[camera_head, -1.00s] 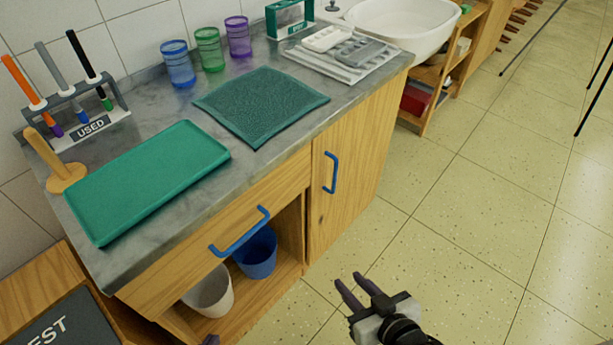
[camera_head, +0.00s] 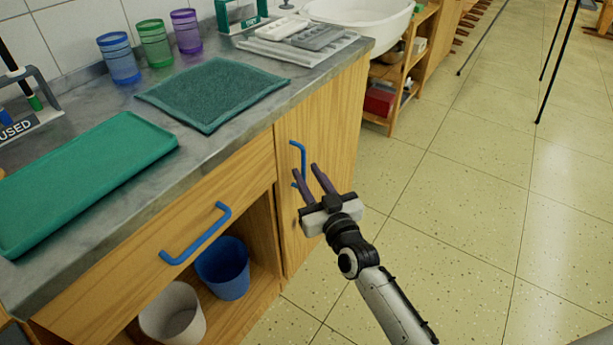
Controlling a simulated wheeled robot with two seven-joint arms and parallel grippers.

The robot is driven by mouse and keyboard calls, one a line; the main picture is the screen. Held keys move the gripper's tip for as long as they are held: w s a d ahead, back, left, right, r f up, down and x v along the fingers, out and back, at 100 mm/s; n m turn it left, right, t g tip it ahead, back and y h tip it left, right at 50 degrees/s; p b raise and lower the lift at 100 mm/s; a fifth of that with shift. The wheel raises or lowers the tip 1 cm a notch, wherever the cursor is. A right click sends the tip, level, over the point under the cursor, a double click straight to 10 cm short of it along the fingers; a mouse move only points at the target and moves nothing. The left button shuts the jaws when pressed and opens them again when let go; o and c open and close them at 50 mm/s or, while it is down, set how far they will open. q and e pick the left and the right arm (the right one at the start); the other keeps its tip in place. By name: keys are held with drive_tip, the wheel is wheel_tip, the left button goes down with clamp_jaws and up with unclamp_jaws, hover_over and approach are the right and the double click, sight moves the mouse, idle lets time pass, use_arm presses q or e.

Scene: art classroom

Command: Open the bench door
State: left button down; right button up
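The bench door (camera_head: 340,121) is a closed wooden panel on the right part of the bench front. Its blue upright handle (camera_head: 303,153) is near the door's left edge. My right gripper (camera_head: 309,171) is in front of the door at the handle's lower part, fingers apart, pointing up toward the handle. The fingers partly cover the handle's lower end. I cannot tell whether they touch it or are around it. My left gripper is not in view.
Left of the door is a drawer with a blue handle (camera_head: 196,234). Below it an open shelf holds a blue bin (camera_head: 223,268) and a white bin (camera_head: 172,312). A green tray (camera_head: 80,180) and a teal cloth (camera_head: 212,92) lie on the counter.

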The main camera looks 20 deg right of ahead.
drive_tip(key=shift+w, duration=0.75)
clamp_jaws()
drive_tip(key=shift+s, duration=0.1)
